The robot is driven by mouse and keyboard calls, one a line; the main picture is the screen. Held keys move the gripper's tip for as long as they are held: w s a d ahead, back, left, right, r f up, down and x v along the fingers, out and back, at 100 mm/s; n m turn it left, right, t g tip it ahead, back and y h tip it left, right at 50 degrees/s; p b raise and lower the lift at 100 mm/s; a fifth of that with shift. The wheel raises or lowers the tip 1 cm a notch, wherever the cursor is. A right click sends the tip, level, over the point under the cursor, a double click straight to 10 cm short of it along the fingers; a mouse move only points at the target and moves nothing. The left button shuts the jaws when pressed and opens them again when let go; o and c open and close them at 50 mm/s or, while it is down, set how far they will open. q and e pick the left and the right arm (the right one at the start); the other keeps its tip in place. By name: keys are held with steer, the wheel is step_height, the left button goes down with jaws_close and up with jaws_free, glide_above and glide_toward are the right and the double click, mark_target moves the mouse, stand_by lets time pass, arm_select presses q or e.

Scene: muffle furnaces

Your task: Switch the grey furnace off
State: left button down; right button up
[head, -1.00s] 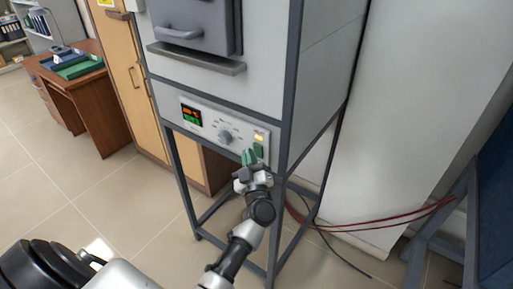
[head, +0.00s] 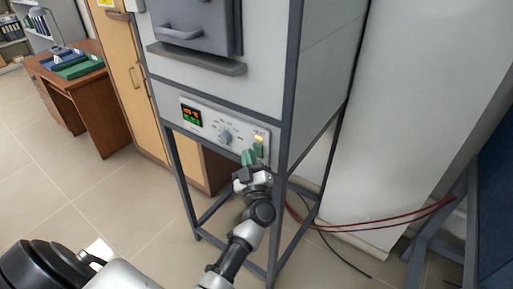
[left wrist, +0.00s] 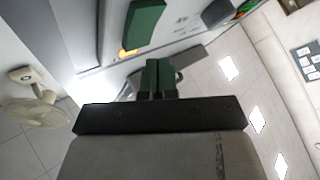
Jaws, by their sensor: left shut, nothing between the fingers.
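The grey furnace (head: 318,75) stands on a dark metal frame. Its control panel (head: 212,122) has a lit display (head: 191,116), a round dial (head: 225,137), a glowing amber lamp (head: 259,138) and a green rocker switch (head: 259,149). My left gripper (head: 249,157) is just in front of the switch, its green fingers shut and empty. In the left wrist view the shut fingers (left wrist: 158,76) point toward the panel, with the green switch (left wrist: 145,20) and amber lamp (left wrist: 127,52) beyond. I cannot tell whether they touch the switch. My right gripper is not in view.
The furnace door (head: 195,28) and its ledge (head: 195,59) are above the panel. A wooden cabinet (head: 128,85) and a desk (head: 95,105) with trays stand at the left. Red and black cables (head: 375,228) lie at the right. Floor at the left is clear.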

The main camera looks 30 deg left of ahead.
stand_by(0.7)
arm_select(q)
steer(key=shift+w, duration=0.4)
steer(key=shift+w+r, duration=0.1)
steer(key=shift+w, duration=0.25)
stand_by(0.6)
steer(key=shift+s+p, duration=0.45)
steer(key=shift+s, duration=0.4)
steer(key=shift+s+a+f+p, duration=0.15)
steer(key=shift+s+p, duration=0.35)
steer(key=shift+s, duration=0.75)
steer(key=shift+s+a+f+p, duration=0.15)
steer(key=shift+s+p, duration=0.3)
steer(key=shift+s, duration=0.75)
